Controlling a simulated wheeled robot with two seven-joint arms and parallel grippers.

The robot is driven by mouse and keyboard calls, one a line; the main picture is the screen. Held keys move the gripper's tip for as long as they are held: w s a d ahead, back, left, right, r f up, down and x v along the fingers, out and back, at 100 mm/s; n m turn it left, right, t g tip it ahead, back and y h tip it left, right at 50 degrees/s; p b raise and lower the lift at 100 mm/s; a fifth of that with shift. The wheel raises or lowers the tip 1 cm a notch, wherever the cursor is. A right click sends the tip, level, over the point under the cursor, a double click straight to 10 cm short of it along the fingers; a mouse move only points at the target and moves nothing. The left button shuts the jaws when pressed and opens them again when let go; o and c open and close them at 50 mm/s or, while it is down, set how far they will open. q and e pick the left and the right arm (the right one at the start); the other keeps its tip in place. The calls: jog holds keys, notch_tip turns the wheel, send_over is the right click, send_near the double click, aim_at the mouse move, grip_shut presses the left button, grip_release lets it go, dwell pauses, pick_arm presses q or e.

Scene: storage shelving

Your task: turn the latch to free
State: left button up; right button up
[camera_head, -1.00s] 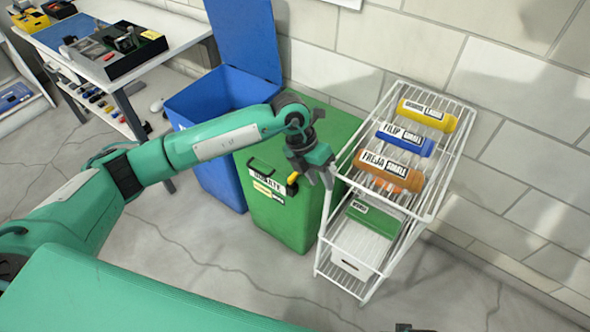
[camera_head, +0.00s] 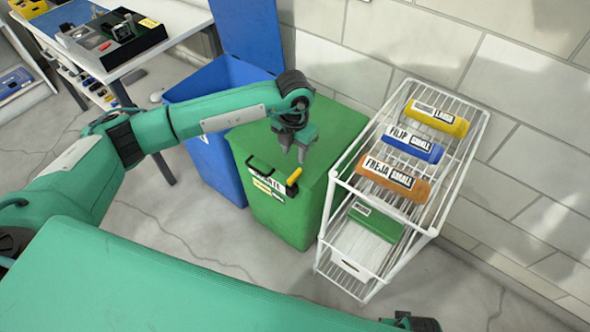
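The latch (camera_head: 294,176) is a small yellow and black piece at the top front edge of the green bin (camera_head: 285,217), to the right of the bin's black handle (camera_head: 262,166). My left gripper (camera_head: 293,156) points down just above and behind the latch, over the green lid (camera_head: 335,140). Its two fingers look a little apart with nothing between them, and it appears clear of the latch. Part of my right arm (camera_head: 412,322) shows at the bottom edge, but its fingers cannot be made out.
A blue bin (camera_head: 212,160) with its lid raised stands left of the green bin. A white wire rack (camera_head: 330,215) with yellow, blue and orange labelled rolls stands close on the right. A workbench (camera_head: 185,20) is at the upper left. The floor in front is clear.

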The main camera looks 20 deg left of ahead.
aim_at(295, 175)
pick_arm(q)
notch_tip(295, 175, down, 10)
jog(key=shift+w+f, duration=0.1)
jog(key=shift+f, duration=0.05)
dwell(0.3)
grip_shut()
